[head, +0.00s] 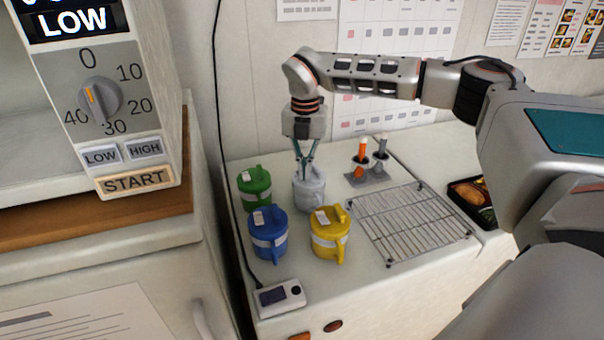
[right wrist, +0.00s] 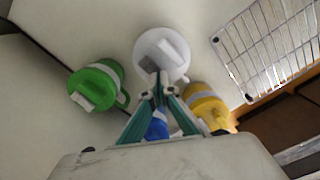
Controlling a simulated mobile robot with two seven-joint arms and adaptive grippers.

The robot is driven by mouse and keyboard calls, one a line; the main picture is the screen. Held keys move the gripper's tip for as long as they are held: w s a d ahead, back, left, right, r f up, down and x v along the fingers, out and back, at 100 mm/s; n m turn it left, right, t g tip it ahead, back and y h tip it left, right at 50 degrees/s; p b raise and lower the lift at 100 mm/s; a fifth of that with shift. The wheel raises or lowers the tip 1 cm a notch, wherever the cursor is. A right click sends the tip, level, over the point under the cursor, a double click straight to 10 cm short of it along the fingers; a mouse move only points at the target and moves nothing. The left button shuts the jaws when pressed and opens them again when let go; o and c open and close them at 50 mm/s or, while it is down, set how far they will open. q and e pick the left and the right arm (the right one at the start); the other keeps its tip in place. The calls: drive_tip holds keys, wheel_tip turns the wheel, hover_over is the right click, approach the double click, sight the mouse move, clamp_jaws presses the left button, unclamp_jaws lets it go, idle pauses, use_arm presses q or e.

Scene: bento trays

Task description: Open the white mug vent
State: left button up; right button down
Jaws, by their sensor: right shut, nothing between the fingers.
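The white mug (head: 308,198) stands on the counter between the green mug and the wire rack, behind the yellow mug. My right gripper (head: 304,176) points down at its lid, shut with nothing between the fingers. In the right wrist view the white mug (right wrist: 162,48) lies just past the fingertips (right wrist: 158,80), which overlap the grey piece on its lid. I cannot tell whether they touch it or whether the vent is open. My left gripper is not in view.
Green (head: 254,188), blue (head: 268,234) and yellow (head: 330,232) mugs stand close around the white one. A wire rack (head: 405,222) lies to the right, with a holder (head: 370,172) behind it. A small device (head: 280,297) sits at the front edge. A microwave (head: 110,110) stands left.

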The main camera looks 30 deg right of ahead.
idle(0.5)
drive_tip(key=shift+r+p, duration=1.2)
drive_tip(key=shift+r, duration=2.2)
